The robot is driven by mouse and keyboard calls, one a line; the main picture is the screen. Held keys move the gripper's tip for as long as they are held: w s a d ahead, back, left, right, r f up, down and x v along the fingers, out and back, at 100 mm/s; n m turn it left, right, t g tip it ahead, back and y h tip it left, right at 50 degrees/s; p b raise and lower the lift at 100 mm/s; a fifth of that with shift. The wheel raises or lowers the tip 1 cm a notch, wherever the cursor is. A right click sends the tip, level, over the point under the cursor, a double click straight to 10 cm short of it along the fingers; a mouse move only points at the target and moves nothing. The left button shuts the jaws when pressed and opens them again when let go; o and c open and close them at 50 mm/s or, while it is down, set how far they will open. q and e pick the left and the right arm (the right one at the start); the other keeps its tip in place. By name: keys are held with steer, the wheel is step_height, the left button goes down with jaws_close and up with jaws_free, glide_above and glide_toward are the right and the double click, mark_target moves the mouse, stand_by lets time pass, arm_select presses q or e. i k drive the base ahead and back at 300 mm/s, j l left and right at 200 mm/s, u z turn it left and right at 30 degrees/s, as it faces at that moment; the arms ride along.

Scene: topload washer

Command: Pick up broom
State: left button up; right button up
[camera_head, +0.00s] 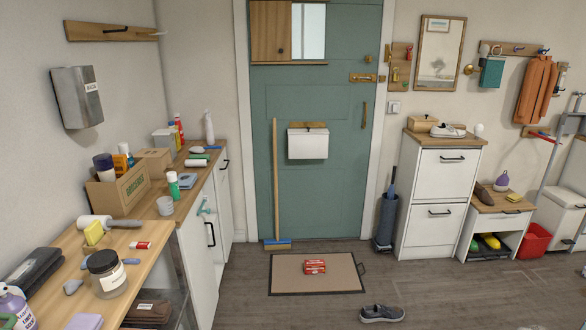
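A broom (276,185) stands upright against the teal door, near the door's left side. It has a long, thin wooden handle and a blue head (277,244) with pale bristles at the floor. The handle's top reaches a little above the height of the white box on the door. Nothing covers the broom. Neither of my grippers shows in the head view.
A doormat (330,285) with a red box (315,267) lies in front of the door. A grey shoe (382,313) is nearer. A cluttered wooden counter (140,245) runs along the left; a white cabinet (440,205) stands right. Some floor between is bare.

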mark_target(283, 243)
steer(key=i, duration=0.8)
steer(key=i+z, duration=0.1)
steer(key=i, duration=0.75)
steer(key=i+j, duration=0.15)
steer(key=i, duration=0.65)
steer(key=i+j+z, duration=0.1)
steer(key=i, duration=0.75)
steer(key=i+j+z, duration=0.15)
steer(key=i+z, duration=0.2)
steer(key=i, duration=0.15)
steer(key=i+j+z, duration=0.3)
steer(key=i, duration=0.15)
